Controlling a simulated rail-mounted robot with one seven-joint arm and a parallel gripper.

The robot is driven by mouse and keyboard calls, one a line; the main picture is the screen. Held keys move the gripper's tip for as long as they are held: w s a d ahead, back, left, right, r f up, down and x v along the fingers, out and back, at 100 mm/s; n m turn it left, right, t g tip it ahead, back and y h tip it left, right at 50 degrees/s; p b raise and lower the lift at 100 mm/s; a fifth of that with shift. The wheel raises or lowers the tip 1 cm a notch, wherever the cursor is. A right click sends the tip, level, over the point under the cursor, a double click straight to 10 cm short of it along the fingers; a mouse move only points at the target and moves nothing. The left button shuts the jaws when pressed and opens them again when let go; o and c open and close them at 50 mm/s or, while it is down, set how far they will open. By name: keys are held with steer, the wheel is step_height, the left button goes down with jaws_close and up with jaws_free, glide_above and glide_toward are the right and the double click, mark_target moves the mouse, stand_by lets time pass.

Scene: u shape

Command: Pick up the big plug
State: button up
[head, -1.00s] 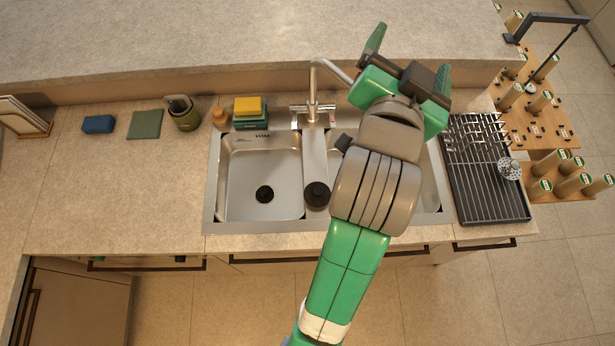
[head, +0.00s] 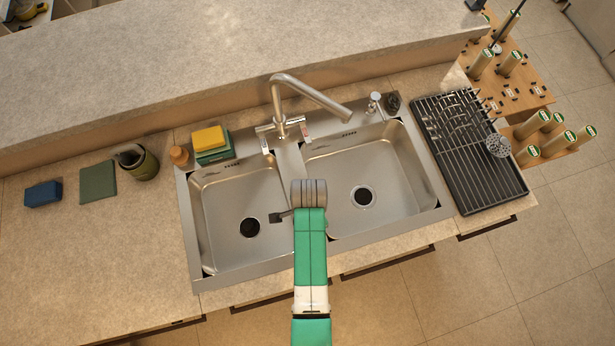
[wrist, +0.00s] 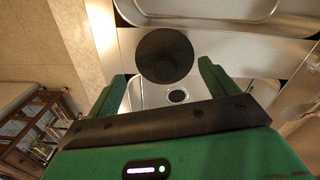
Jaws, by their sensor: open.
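The big plug (wrist: 165,50) is a dark, round, knob-like piece on the steel strip between the two sink basins in the wrist view. My gripper (wrist: 162,70) is open, with one green finger on each side of the plug's near part in the picture. The plug looks just past the fingertips; I cannot tell whether they touch it. Nothing is held. In the head view my arm (head: 310,222) reaches over the divider and hides the plug and the fingers.
The left basin (head: 225,190) and right basin (head: 400,170) lie on either side, each with a drain. The faucet (head: 300,95) arches behind them. A yellow and green sponge stack (head: 211,143) sits at the back left. A dish rack (head: 465,150) stands on the right.

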steer(key=f, duration=0.5)
steer(key=shift+w+a, duration=0.15)
steer(key=shift+w, duration=0.1)
steer(key=c, duration=0.7)
steer(key=shift+r, duration=0.55)
step_height(320, 180, up, 2)
steer(key=shift+r, duration=0.15)
steer(key=s, duration=0.5)
steer(key=s+d+r, duration=0.1)
steer(key=s, duration=1)
steer(key=shift+d+r, duration=0.3)
steer(key=shift+d, duration=0.05)
steer(key=w+r+n+p, duration=0.1)
steer(key=w+r+n, duration=0.3)
steer(key=w+r, duration=0.2)
steer(key=w+a+r+n+p, duration=0.1)
steer(key=w+r+n, duration=0.2)
steer(key=w+r, duration=0.3)
steer(key=w+r+n+p, duration=0.1)
steer(key=w+r+n, duration=0.3)
steer(key=w+r, duration=0.2)
steer(key=shift+w+a+n, duration=0.15)
steer(key=shift+a+n, duration=0.1)
steer(key=shift+n, duration=0.05)
